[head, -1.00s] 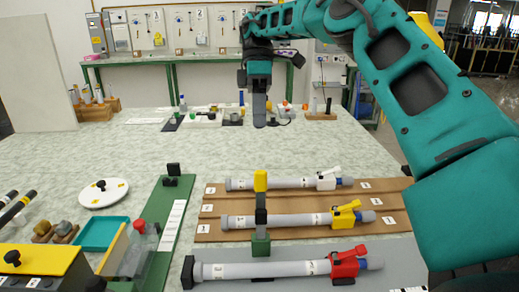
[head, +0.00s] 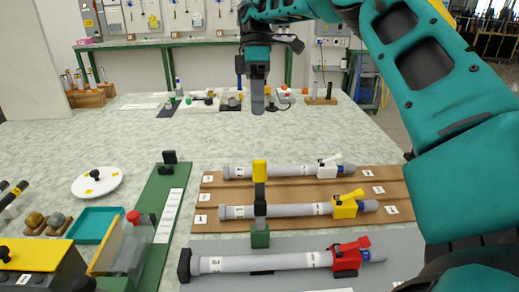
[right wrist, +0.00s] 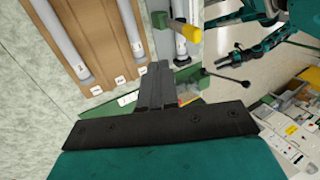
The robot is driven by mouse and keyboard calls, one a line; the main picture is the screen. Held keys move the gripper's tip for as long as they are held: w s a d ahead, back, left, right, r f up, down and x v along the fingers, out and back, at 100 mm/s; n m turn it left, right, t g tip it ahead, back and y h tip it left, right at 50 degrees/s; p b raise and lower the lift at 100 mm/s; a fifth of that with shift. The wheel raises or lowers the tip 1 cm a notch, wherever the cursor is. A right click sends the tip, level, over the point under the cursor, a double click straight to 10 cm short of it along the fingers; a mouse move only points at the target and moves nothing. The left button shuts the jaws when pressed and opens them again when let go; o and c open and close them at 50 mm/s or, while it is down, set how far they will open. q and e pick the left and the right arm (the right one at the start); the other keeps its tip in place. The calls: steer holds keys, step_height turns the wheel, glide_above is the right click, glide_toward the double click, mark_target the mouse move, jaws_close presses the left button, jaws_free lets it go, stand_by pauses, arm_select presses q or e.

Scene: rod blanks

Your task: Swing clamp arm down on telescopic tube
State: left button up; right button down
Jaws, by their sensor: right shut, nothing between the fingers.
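The telescopic tube (head: 240,264) is a long grey tube lying in front, with a black end cap at left and a red clamp (head: 347,260) at right. Behind it a green base (head: 260,239) carries a dark upright post with a yellow tip (head: 260,168). A yellow-tipped bar (right wrist: 187,31) and a green piece with a black-knobbed lever (right wrist: 232,84) show in the right wrist view. My right gripper (head: 257,104) is shut and empty, above the far part of the table and apart from the tubes.
Two more grey tubes, with a yellow clamp (head: 346,206) and a white clamp (head: 328,166), lie on a brown board (head: 225,183). A green strip (head: 150,215), a teal tray (head: 97,222) and a white plate (head: 110,182) are at left. The middle of the table is clear.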

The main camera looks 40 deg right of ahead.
steer(key=s+a+f+b, duration=0.1)
steer(key=s+a+f, duration=0.4)
steer(key=f, duration=0.2)
steer(key=shift+s, duration=0.4)
steer(key=shift+d, duration=0.1)
